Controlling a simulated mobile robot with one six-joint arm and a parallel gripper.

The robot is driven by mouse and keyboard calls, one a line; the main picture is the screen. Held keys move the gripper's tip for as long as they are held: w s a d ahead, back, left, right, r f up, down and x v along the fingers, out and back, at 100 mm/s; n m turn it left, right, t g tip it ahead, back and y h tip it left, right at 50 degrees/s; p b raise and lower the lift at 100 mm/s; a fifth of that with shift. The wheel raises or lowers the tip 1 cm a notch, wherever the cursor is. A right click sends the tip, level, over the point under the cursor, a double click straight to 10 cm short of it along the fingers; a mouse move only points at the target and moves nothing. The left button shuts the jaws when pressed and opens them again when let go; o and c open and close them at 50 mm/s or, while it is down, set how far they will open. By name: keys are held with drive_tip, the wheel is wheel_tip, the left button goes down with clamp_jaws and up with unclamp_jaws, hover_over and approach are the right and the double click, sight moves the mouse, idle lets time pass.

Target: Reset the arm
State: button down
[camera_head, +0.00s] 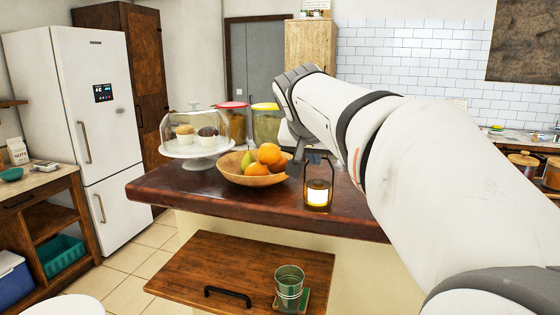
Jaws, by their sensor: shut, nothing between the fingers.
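My white arm reaches from the lower right up to the middle of the view, then bends down at the wrist. My gripper (300,153) shows only as a small dark shape below the wrist, mostly hidden behind the arm. It is shut and empty, above the island counter between the fruit bowl and the lantern in the picture. I cannot tell its exact distance from them.
The dark counter (215,197) holds a glass cake dome (195,130), two lidded jars, a fruit bowl (250,178) and a lit lantern (318,190). Below, a glass (289,285) stands on a wooden surface (240,268) with a black handle. A fridge (80,120) stands left.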

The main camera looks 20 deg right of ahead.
idle(0.3)
drive_tip(key=s+a+f+n+g+y, duration=0.1)
drive_tip(key=s+a+f+n, duration=0.1)
drive_tip(key=s+a+f, duration=0.2)
drive_tip(key=s+a+f+n+g+y, duration=0.2)
drive_tip(key=s+a+f, duration=0.1)
drive_tip(key=s+f, duration=0.7)
drive_tip(key=s+a+f+n+g+y, duration=0.1)
drive_tip(key=s+a+f, duration=0.3)
drive_tip(key=f, duration=0.9)
drive_tip(key=s+n+y, duration=0.1)
drive_tip(key=s, duration=0.1)
drive_tip(key=shift+s+a+n+g, duration=0.3)
drive_tip(key=shift+s+n+g, duration=0.1)
drive_tip(key=shift+f, duration=0.1)
